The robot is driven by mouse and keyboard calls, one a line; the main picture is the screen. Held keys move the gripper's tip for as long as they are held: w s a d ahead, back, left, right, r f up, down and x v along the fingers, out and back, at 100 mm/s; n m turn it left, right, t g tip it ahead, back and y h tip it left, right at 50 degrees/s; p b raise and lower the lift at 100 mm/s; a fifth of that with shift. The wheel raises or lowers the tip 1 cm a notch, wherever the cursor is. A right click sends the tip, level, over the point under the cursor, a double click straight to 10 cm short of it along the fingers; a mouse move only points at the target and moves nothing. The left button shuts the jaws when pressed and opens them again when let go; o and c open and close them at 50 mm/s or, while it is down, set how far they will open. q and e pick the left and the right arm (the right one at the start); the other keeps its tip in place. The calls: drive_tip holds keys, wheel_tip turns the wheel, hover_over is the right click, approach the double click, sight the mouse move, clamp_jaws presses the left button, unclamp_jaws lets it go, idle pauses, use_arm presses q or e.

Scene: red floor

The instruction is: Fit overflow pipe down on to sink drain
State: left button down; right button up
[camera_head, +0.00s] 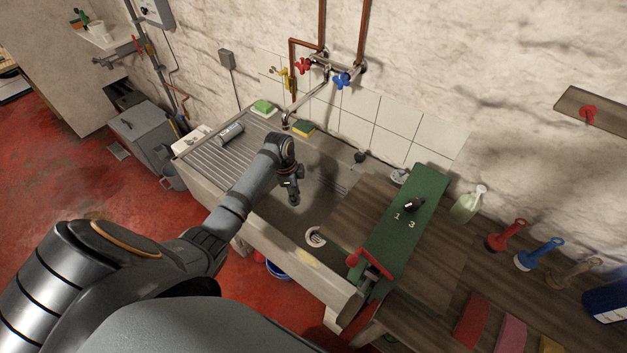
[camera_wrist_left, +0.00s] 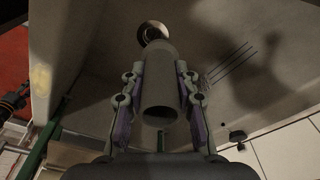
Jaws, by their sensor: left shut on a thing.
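My left gripper (camera_head: 294,194) is over the sink basin (camera_head: 325,175) in the head view, pointing down. In the left wrist view my left gripper (camera_wrist_left: 160,72) is shut on the overflow pipe (camera_wrist_left: 160,100), a grey tube with an open end towards the camera. The sink drain (camera_wrist_left: 152,30), a round metal ring with a dark middle, shows just beyond the pipe's far end. The pipe's end partly overlaps the drain there; I cannot tell whether they touch.
A ribbed drainboard (camera_head: 215,150) with a grey cylinder (camera_head: 230,132) lies left of the basin. A tap spout (camera_head: 300,105) hangs behind my gripper. A green board (camera_head: 405,225) stands to the right.

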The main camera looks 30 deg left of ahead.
use_arm(q)
drive_tip(key=w+d+r+m+p, duration=0.1)
drive_tip(key=w+d+r+p, duration=0.15)
drive_tip(key=d, duration=0.55)
use_arm(e)
wheel_tip(320, 180, up, 5)
drive_tip(key=d, duration=0.1)
use_arm(q)
drive_tip(key=f+b, duration=1.7)
drive_tip(key=f, duration=0.7)
drive_tip(key=shift+s+f, duration=0.1)
drive_tip(key=shift+s, duration=0.1)
drive_tip(key=shift+f+b, duration=0.1)
drive_tip(key=shift+b, duration=0.2)
use_arm(e)
wheel_tip(320, 180, down, 18)
drive_tip(key=shift+w+d+r, duration=0.2)
drive_tip(key=shift+w+d, duration=0.05)
drive_tip(key=shift+w, duration=0.05)
